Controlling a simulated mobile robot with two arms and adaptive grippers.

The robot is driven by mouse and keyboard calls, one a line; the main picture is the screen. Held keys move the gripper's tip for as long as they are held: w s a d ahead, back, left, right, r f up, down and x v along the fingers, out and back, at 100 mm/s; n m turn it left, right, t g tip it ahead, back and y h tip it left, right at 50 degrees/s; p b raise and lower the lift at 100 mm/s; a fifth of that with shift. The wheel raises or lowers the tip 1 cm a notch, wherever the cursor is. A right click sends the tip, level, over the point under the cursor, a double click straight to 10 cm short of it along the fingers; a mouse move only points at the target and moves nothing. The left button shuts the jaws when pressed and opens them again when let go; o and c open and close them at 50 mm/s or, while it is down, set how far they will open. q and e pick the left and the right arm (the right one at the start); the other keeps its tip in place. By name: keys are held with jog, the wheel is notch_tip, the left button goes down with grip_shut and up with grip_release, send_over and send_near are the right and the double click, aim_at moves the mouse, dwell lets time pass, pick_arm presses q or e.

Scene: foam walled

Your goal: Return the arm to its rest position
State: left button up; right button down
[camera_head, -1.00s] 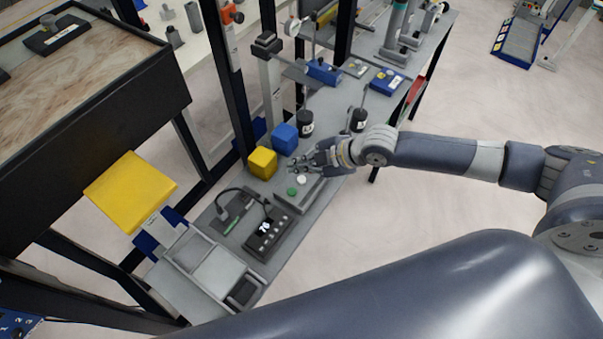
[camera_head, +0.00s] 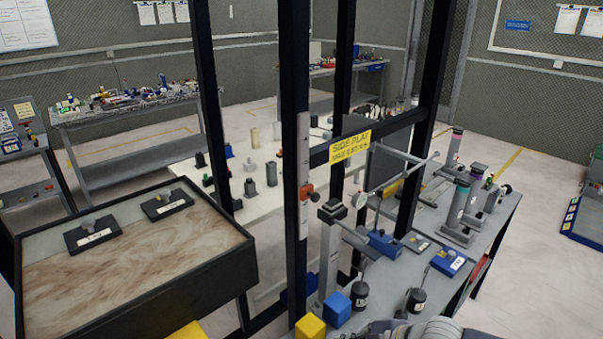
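My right arm (camera_head: 445,331) shows only as a sliver at the bottom edge, right of centre. The top of my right gripper (camera_head: 385,333) lies along that edge, just right of the yellow cube (camera_head: 310,327) and the blue cube (camera_head: 337,310). Its fingers are mostly cut off by the frame, so I cannot tell whether they are open or hold anything. My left gripper is not in view.
Black posts and a yellow sign (camera_head: 350,147) stand behind the grey bench (camera_head: 480,238), which carries black weights (camera_head: 359,295) and gauge stands. A wood-topped table (camera_head: 130,262) stands at left. Open floor (camera_head: 545,270) lies at right.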

jog(key=s+a+r+m, duration=0.1)
jog(key=s+a+m, duration=0.3)
jog(key=s+a, duration=0.65)
jog(key=s+d+f+m+g+h, duration=0.1)
jog(key=s+d+f+m+h, duration=0.15)
jog(key=s+d+m, duration=0.55)
jog(key=s+d+f+m+g+h, duration=0.2)
jog(key=s+d+m+h, duration=0.25)
jog(key=d, duration=0.45)
notch_tip(320, 180, down, 28)
jog(key=s+r+b, duration=0.1)
jog(key=s+b, duration=0.1)
jog(key=b, duration=0.1)
jog(key=s+d+f+g+b, duration=0.2)
jog(key=s+d+f, duration=0.1)
jog(key=s+f, duration=1.4)
jog(key=shift+f, duration=0.9)
